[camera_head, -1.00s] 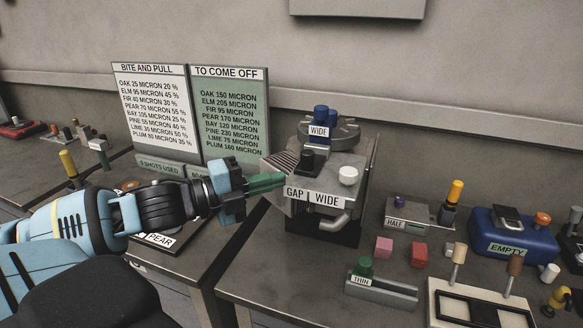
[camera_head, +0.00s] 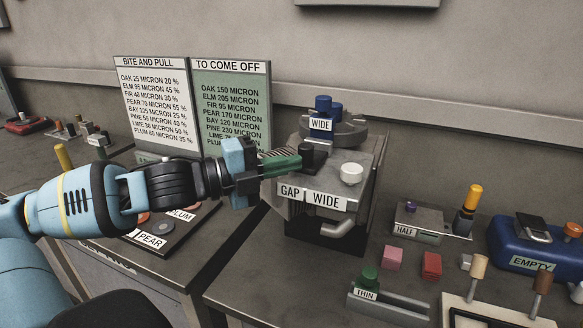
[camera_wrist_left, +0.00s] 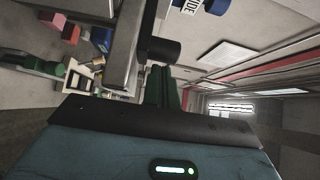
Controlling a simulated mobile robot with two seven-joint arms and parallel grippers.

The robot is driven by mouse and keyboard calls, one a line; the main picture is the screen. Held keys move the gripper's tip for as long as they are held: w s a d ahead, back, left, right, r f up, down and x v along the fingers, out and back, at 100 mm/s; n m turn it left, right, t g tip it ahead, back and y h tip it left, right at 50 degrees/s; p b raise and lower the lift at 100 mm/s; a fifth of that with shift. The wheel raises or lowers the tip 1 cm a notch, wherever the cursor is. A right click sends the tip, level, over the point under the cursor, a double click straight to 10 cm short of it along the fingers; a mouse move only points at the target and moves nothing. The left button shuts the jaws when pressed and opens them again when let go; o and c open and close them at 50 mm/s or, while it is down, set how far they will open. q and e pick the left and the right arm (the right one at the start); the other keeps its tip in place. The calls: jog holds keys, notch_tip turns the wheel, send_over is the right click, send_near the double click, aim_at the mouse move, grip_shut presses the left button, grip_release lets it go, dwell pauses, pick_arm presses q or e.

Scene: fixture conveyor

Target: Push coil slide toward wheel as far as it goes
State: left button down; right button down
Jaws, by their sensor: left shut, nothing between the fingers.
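A grey machine (camera_head: 325,182) labelled GAP and WIDE stands on the bench. A short black post (camera_head: 313,155) rises from its top; it looks like the handle of the coil slide, but no label names it. The black post also shows in the left wrist view (camera_wrist_left: 162,50). A round grey wheel (camera_head: 350,131) with blue knobs and a WIDE tag sits behind it. My left gripper (camera_head: 296,162) is shut and empty, its green fingertips just left of the post; I cannot tell whether they touch. The fingers hide part of the ridged left side. My right gripper is out of view.
A white knob (camera_head: 351,173) stands on the machine's top, right of the post. Two sign boards (camera_head: 231,72) stand behind my left arm. Several small blocks, a THIN holder (camera_head: 388,300) and a blue EMPTY box (camera_head: 530,245) occupy the bench at right.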

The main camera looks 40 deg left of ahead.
pick_arm(q)
jog(key=shift+w, duration=0.15)
dwell(0.3)
jog(key=shift+w+a, duration=0.15)
jog(key=shift+w, duration=0.15)
jog(key=shift+w+a+b, duration=0.15)
jog(key=shift+w+b, duration=0.05)
jog(key=shift+b, duration=0.15)
jog(key=shift+r, duration=0.1)
